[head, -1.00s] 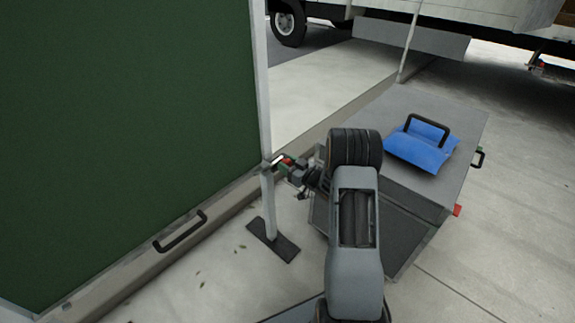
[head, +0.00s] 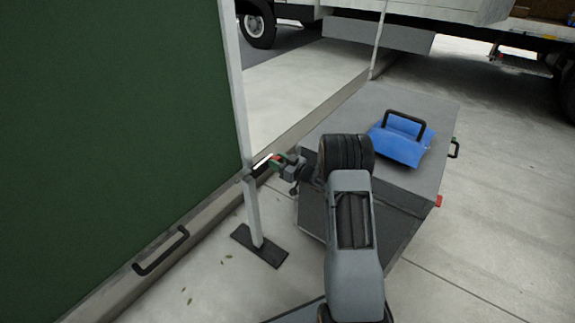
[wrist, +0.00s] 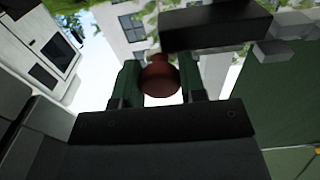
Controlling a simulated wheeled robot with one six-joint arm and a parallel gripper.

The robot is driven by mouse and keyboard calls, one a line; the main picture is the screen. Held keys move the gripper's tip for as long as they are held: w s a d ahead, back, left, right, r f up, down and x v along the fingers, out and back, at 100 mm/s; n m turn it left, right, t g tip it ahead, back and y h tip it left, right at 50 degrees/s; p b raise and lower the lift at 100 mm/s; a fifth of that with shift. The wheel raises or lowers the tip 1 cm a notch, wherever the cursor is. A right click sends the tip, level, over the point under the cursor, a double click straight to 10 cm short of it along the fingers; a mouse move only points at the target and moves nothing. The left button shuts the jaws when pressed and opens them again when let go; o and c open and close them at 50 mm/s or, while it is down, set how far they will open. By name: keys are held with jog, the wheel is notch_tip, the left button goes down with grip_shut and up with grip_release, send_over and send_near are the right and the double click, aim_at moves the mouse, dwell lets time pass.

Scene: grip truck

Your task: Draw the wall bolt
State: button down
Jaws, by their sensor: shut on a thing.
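The wall bolt shows in the head view as a short bright rod (head: 263,162) by the pale post at the green wall's edge. Its red knob (head: 277,157) is at the rod's right end. In the wrist view the round red knob (wrist: 160,78) sits between the two green fingers. My gripper (head: 281,160) is shut on the knob, just right of the post. The green wall (head: 110,130) fills the left. How far the rod reaches into its fitting is too small to tell.
The pale post (head: 252,215) stands on a dark foot plate (head: 259,246). A grey case (head: 350,110) with a blue handled object (head: 402,143) on top is close behind my arm. A black handle (head: 160,250) is low on the wall. A truck (head: 420,25) is behind.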

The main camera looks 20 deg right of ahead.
jog(key=shift+w+d+r, duration=0.1)
jog(key=shift+w+d, duration=0.05)
jog(key=shift+d, duration=0.05)
jog(key=c, duration=0.7)
grip_release()
jog(key=p+v, duration=0.3)
jog(key=v, duration=1)
jog(key=shift+s, duration=0.4)
jog(key=shift+d, duration=0.15)
